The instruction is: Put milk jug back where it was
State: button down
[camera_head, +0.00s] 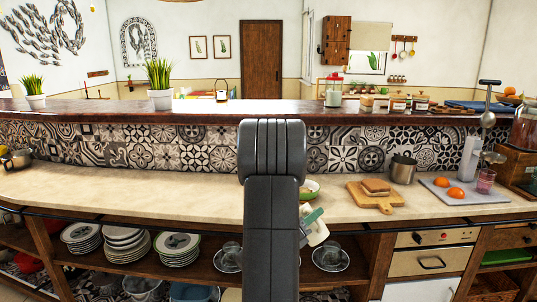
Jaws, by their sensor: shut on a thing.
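A white jug-like thing with a green part, which I take as the milk jug (318,234), shows just right of my dark arm, in front of the counter's front edge. It looks tilted. My gripper (304,233) is mostly hidden behind my own arm; a small dark part of it shows at the jug's left side. It is shut on the jug. The jug's left part is hidden.
The pale counter (150,187) is clear left of my arm. Right of it stand a green-rimmed bowl (313,186), a wooden board (384,206) with bread, a metal pot (403,170) and a grey tray with oranges (456,192). Plates (178,249) fill the shelf below.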

jog(key=w+a+f+n+t+y+p, duration=0.2)
jog(key=a+f+n+t+y, duration=0.1)
jog(key=a+f+y, duration=0.1)
jog(key=w+a+f+n+t+y+p, duration=0.2)
jog(key=w+a+f+n+t+y, duration=0.1)
jog(key=a+y, duration=0.3)
jog(key=shift+w+a+f+n+t+y+p, duration=0.35)
jog(key=shift+a+n+t, duration=0.3)
jog(key=shift+a, duration=0.6)
jog(key=shift+s+d, duration=0.1)
jog(key=shift+d, duration=0.05)
